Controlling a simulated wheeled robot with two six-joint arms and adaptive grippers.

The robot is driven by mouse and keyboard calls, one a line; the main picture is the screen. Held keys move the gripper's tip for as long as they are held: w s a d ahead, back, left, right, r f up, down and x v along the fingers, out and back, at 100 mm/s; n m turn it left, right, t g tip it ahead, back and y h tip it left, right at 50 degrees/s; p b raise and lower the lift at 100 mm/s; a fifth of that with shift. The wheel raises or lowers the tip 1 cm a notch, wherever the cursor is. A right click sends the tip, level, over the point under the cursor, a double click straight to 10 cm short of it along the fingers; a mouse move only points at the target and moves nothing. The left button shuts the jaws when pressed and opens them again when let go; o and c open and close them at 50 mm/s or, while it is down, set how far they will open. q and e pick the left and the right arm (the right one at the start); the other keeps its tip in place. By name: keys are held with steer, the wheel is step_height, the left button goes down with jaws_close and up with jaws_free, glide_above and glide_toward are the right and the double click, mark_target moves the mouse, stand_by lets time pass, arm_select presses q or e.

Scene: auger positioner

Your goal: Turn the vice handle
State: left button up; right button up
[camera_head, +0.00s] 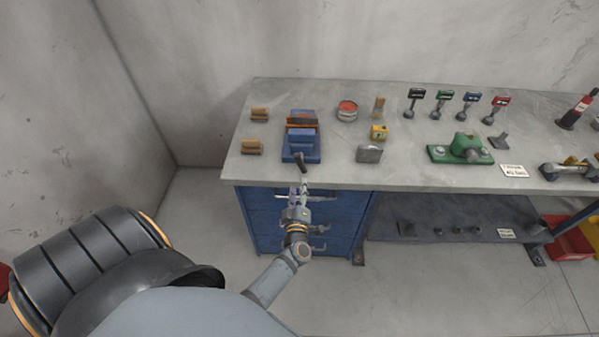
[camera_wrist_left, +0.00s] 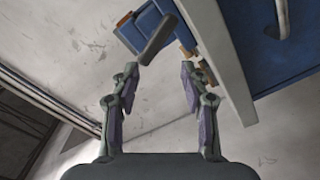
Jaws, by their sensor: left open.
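The blue vice (camera_head: 302,139) stands at the front left of the grey workbench. Its dark handle (camera_head: 300,162) hangs at the bench's front edge. My left gripper (camera_head: 304,188) is open and empty just in front of and below the handle. In the left wrist view the handle (camera_wrist_left: 158,41) shows as a dark tilted bar beyond the two open fingers (camera_wrist_left: 158,82), between them and apart from them. The blue vice body (camera_wrist_left: 142,28) is behind it. My right gripper is not in view.
The bench top (camera_head: 340,176) ends close behind my left gripper, with blue drawers (camera_head: 262,225) below. A grey metal block (camera_head: 369,154) and a green device (camera_head: 461,149) stand to the right of the vice. Two wooden pieces (camera_head: 252,147) lie to its left.

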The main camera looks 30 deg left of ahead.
mark_target(300, 165)
arm_select(q)
steer(key=w+a+n+b, duration=0.2)
steer(key=w+n, duration=0.1)
steer(key=n, duration=0.6)
steer(key=w+a+n+b, duration=0.2)
steer(key=w+n+b, duration=0.1)
steer(key=n, duration=0.7)
steer(key=w+a+n+b, duration=0.1)
steer(key=w+n+b, duration=0.1)
steer(key=n, duration=0.7)
steer(key=shift+w+a+r+n+h, duration=0.15)
steer(key=shift+w+a+r, duration=0.05)
steer(key=shift+w, duration=0.25)
steer(key=shift+w+a+r+n+h, duration=0.15)
steer(key=shift+w+a, duration=0.05)
steer(key=shift+w, duration=0.25)
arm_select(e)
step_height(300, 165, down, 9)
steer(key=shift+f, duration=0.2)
arm_select(q)
steer(key=shift+c, duration=0.5)
jaws_close()
